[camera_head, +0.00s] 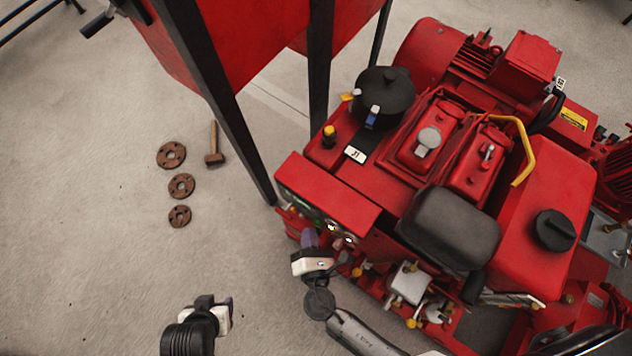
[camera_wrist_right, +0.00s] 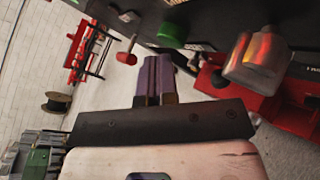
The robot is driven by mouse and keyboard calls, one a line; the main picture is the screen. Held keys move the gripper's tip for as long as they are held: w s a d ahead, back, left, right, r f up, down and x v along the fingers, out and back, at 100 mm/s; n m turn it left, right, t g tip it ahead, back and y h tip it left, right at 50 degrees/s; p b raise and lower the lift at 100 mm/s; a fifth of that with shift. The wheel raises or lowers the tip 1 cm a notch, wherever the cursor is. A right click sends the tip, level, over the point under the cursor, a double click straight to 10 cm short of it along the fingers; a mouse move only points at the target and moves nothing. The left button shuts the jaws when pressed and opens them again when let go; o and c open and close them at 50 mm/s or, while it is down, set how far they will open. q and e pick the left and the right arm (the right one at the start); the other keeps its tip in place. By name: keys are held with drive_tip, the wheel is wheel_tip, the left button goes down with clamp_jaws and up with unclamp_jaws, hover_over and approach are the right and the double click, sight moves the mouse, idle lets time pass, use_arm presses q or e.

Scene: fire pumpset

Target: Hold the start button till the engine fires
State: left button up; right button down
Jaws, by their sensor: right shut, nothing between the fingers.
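The red engine unit (camera_head: 440,160) fills the right of the head view. Its control panel (camera_head: 318,222) faces down-left under a red hood (camera_head: 328,195) and is mostly hidden by the hood and my right arm. My right gripper (camera_head: 309,238) is at the panel's front, its purple fingers together and empty. In the right wrist view the shut fingers (camera_wrist_right: 154,75) point toward the dark panel face (camera_wrist_right: 215,20), with a green round button (camera_wrist_right: 172,34) just beyond the tips; I cannot tell whether they touch. My left gripper (camera_head: 224,314) is low over open floor; its fingers are barely visible.
A red tank on dark legs (camera_head: 240,45) stands left of the engine. Several rusty flanges (camera_head: 181,186) and a hammer (camera_head: 214,145) lie on the floor. A red-tipped knob (camera_wrist_right: 126,57) and a shiny metal cylinder (camera_wrist_right: 258,60) flank the green button.

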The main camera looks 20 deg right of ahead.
drive_tip(key=shift+w+d+r+p, duration=0.1)
drive_tip(key=shift+w+d+p, duration=0.2)
drive_tip(key=shift+w+d, duration=0.1)
idle(3.1)
drive_tip(key=shift+s+a, duration=0.5)
drive_tip(key=shift+s, duration=0.05)
idle(0.5)
drive_tip(key=shift+s+a+b, duration=0.3)
drive_tip(key=shift+s+a, duration=0.5)
drive_tip(key=shift+a, duration=0.2)
drive_tip(key=shift+s+a+b, duration=0.25)
drive_tip(key=shift+s+a, duration=0.5)
drive_tip(key=shift+a, duration=0.25)
